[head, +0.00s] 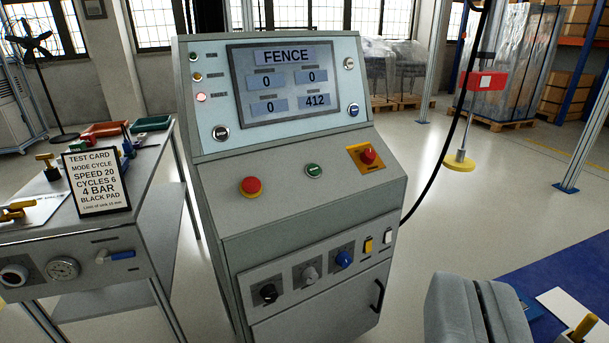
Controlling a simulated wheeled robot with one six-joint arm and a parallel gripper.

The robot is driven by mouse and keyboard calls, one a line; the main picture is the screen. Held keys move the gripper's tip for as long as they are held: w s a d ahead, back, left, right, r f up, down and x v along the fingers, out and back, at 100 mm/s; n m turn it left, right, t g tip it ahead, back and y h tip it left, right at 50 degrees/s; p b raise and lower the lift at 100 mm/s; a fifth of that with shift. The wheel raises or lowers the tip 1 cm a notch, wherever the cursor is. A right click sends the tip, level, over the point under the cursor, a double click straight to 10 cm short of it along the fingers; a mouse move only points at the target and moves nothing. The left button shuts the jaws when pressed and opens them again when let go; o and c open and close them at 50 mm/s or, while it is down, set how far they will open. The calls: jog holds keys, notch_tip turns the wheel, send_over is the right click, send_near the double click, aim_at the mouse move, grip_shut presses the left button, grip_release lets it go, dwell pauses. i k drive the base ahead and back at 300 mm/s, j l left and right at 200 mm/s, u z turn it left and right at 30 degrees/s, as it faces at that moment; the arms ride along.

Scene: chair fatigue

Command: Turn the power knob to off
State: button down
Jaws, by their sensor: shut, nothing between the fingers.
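The grey control console (300,210) stands upright at the centre. Its lower front has a black knob (268,293), a grey knob (309,275) and a blue knob (343,259) in a row. A red knob (368,155) sits on a yellow plate at the right of the sloped deck. The labels are too small to read, so I cannot tell which is the power knob or how it is set. The screen (287,82) is lit and reads FENCE, with zeros and 412. My gripper is not in view.
A red button (251,187) and a green button (314,170) are on the deck. A yellow switch (368,246) and a white switch (388,237) are beside the knobs. A bench with a test card (97,182) stands left. A grey padded object (455,308) is at lower right.

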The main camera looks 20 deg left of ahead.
aim_at(368, 155)
jog(key=i+l, duration=0.4)
jog(key=i, duration=0.15)
jog(key=i+l, duration=0.4)
jog(key=i, duration=0.15)
jog(key=u, duration=0.05)
